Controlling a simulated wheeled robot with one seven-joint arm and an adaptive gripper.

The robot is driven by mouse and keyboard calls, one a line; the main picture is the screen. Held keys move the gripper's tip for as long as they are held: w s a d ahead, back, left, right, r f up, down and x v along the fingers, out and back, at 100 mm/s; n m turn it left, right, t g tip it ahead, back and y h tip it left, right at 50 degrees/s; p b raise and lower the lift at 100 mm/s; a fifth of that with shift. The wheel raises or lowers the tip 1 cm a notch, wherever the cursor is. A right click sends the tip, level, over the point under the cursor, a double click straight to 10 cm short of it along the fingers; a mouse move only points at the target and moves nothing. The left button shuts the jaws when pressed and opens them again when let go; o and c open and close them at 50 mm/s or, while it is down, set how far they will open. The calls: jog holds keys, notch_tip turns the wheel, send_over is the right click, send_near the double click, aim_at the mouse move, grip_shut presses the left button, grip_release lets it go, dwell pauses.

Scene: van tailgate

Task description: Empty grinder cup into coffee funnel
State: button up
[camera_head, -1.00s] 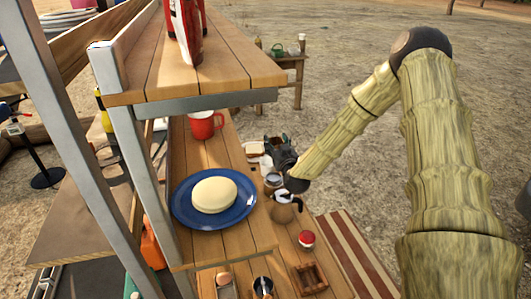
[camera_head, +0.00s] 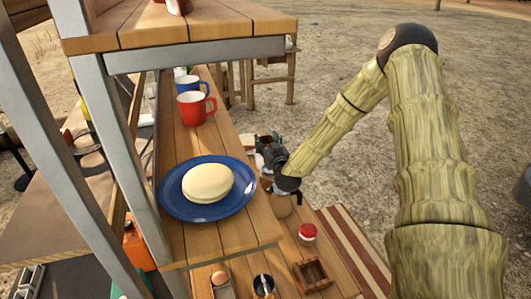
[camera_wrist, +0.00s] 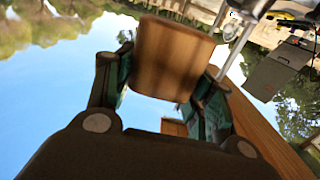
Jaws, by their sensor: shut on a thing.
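My gripper (camera_head: 268,150) is at the end of the arm beside the wooden shelf, in the middle of the head view. In the wrist view its green-lined fingers (camera_wrist: 170,72) are shut on a brown wooden-looking cup (camera_wrist: 175,50), which I take as the grinder cup. Its mouth and contents do not show. A glass carafe (camera_head: 283,205) stands on the lower wooden surface, just below the gripper. The wrist covers its top, so I cannot clearly see the funnel or how the cup lies relative to it.
A blue plate (camera_head: 168,198) with a pale round bun (camera_head: 208,182) is on the nearer shelf. Red (camera_head: 196,107) and blue (camera_head: 189,84) mugs stand behind it. A metal frame stands left.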

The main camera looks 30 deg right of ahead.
jog(key=shift+f+b, duration=0.9)
jog(key=shift+f, duration=0.45)
jog(key=shift+d, duration=0.1)
jog(key=m+p, duration=0.1)
jog(key=m+g+p, duration=0.1)
jog(key=shift+d+f+m, duration=0.15)
jog(key=shift+f+m, duration=0.15)
jog(key=shift+f, duration=0.05)
jog(key=m+g+y, duration=0.1)
jog(key=f+m+g+p, duration=0.1)
jog(key=shift+w+d+f+m+y, duration=0.1)
jog(key=shift+f+m+y, duration=0.1)
jog(key=shift+m+y, duration=0.15)
jog(key=shift+w+d+f+m+g+y+b, duration=0.1)
jog(key=shift+d+f+m+g+y+b, duration=0.35)
jog(key=shift+m+y, duration=0.6)
jog(key=shift+w+d+f+m+g+y+b, duration=0.2)
jog(key=shift+f+m+g+y+b, duration=0.4)
jog(key=shift+m+y, duration=0.45)
jog(key=shift+w+d+f+m+g+y+b, duration=0.1)
jog(key=shift+d+f+m+g+y+b, duration=0.4)
jog(key=shift+m+y, duration=0.55)
jog(key=shift+d+m+g+y+b, duration=0.25)
jog(key=shift+m+y+b, duration=0.55)
jog(key=shift+m+b, duration=0.3)
jog(key=shift+r, duration=0.1)
